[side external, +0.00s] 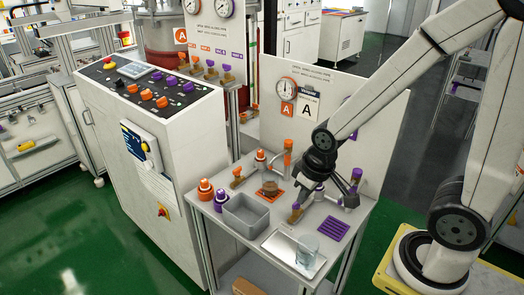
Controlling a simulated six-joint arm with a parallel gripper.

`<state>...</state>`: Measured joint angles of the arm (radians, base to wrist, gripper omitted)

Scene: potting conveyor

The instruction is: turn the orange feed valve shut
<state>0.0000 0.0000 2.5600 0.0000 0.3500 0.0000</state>
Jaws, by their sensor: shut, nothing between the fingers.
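An orange-handled valve (237,172) with a brass-coloured body stands at the back left of the grey work table. Another orange-topped fitting (260,157) stands just right of it, with an orange upright pipe (287,150) beyond; no readable label shows which is the feed valve.
A control cabinet (150,90) stands left; a gauge panel (375,120) rises behind.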

